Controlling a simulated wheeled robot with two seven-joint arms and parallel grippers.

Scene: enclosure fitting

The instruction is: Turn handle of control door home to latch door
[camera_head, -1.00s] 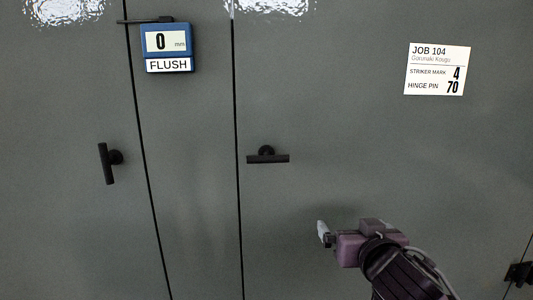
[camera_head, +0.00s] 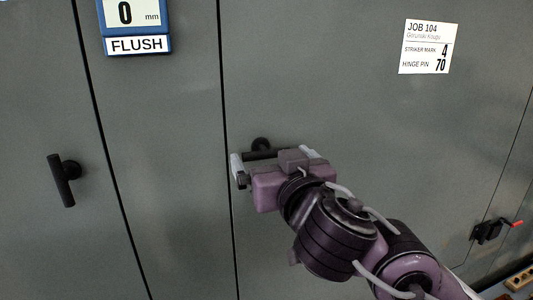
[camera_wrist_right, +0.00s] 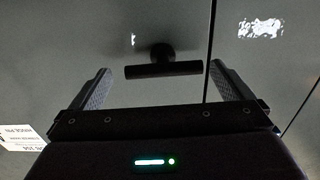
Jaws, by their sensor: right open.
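The black T-shaped handle (camera_head: 261,145) on the grey door under the job card lies with its bar roughly level. My right gripper (camera_head: 273,158) is open in front of this handle, its fingers spread to the left and right of the bar. In the right wrist view the handle (camera_wrist_right: 163,70) appears between the two fingertips, with a gap on each side; I see no contact. In the head view the gripper hides part of the bar. My left gripper is not in view.
A second black handle (camera_head: 62,180), near upright, is on the left door. A blue gauge (camera_head: 136,28) reads 0 mm above a FLUSH label. The job card (camera_head: 428,46) is at the upper right. A black latch with a red tip (camera_head: 490,230) is at the far right.

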